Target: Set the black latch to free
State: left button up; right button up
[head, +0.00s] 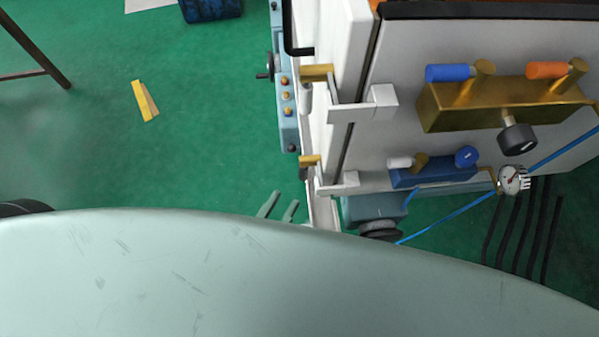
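A black round knob (517,139) with a pale mark sticks out from the underside of a brass block (470,104) on the grey machine panel. A black bent handle (299,51) shows at the machine's upper left edge. I cannot tell which of these, if either, is the black latch, nor its setting. My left gripper (279,208) shows only as two pale green fingertips, apart and with nothing between them. It is low and left of the panel, away from both black parts; the rest of it is hidden. My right gripper is not in view.
The brass block bears blue (447,73) and orange (547,70) handles. Below are a blue block (433,172), a gauge (512,180) and a blue hose (450,216). White brackets (345,113) jut left. Open green floor lies left; a yellow piece (145,101) rests there.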

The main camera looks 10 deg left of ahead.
aim_at(301, 173)
pick_arm(q)
jog(key=p+x, duration=0.1)
jog(key=x, duration=0.6)
jog(key=shift+w+r, duration=0.15)
jog(key=shift+w, duration=0.1)
grip_shut()
dwell(1.2)
